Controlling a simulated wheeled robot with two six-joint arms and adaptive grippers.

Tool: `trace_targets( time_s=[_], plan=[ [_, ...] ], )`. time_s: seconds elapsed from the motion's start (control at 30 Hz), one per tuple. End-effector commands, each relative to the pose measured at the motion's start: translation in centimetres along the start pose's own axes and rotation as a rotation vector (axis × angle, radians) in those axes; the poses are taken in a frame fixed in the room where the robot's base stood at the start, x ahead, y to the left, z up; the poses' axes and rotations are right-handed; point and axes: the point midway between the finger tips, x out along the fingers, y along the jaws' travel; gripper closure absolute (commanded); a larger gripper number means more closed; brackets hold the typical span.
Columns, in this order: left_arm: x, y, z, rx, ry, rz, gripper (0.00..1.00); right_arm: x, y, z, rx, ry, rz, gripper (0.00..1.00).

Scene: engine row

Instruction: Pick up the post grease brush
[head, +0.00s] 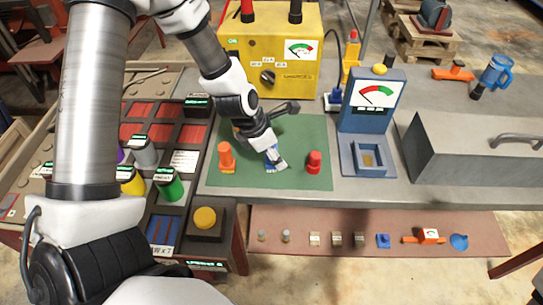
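My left gripper (278,163) points down over the green mat (235,125) on the grey bench. Its fingertips are at a small blue item (271,167), which they partly cover. I cannot tell whether the fingers are closed on it or only beside it. An orange upright piece (226,157) stands to the left and a red one (314,162) to the right. A dark, rod-like tool (285,108) lies behind the gripper. No item is clearly recognisable as the post grease brush. My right gripper is out of view.
A yellow tester (268,50) stands behind the mat. A tray with bottles (168,185) is at left. Small parts lie on a lower shelf (350,222).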

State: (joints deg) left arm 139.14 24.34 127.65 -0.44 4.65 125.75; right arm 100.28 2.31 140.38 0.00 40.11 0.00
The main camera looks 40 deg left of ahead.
Motion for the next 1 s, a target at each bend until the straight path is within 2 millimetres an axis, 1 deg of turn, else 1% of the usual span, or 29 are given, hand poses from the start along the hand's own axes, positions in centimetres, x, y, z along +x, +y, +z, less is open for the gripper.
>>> trace_targets(
  time_s=[0.03, 0.07, 0.1, 0.13, 0.17, 0.47, 0.57, 0.67, 0.77, 0.83, 1.0],
  plan=[
    [0.0, 0.0, 0.0, 0.0, 0.0, 0.0, 0.6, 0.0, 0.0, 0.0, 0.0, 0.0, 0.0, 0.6],
    [0.0, 0.0, 0.0, 0.0, 0.0, 0.0, 0.71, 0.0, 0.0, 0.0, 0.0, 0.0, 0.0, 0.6],
    [0.0, 0.0, 0.0, 0.0, 0.0, 0.0, 0.85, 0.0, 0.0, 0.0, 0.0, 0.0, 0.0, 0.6],
    [0.0, 0.0, 0.0, 0.0, 0.0, 0.0, 0.96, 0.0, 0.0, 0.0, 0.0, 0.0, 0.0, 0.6],
    [0.0, 0.0, 0.0, 0.0, 0.0, 0.0, 1.0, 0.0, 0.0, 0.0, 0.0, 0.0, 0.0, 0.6],
    [0.0, 0.0, -0.1, -0.001, 0.001, -0.001, 1.0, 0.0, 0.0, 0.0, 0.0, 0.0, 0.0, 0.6],
    [-0.4, 0.0, 0.1, -0.001, 0.001, -0.001, 1.0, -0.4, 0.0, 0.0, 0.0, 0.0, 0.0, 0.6],
    [-1.5, 0.0, 0.6, -0.001, 0.001, 0.0, 1.0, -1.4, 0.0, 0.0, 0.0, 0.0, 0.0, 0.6],
    [-3.4, 0.0, 1.4, -0.002, 0.0, 0.0, 1.0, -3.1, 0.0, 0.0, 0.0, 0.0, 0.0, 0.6],
    [-5.2, 0.0, 2.1, -0.001, 0.0, 0.0, 1.0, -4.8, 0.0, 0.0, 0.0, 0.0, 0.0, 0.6],
    [-10.6, 0.0, 4.4, -0.002, -0.001, 0.0, 1.0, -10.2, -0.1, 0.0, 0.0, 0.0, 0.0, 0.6]
  ],
)
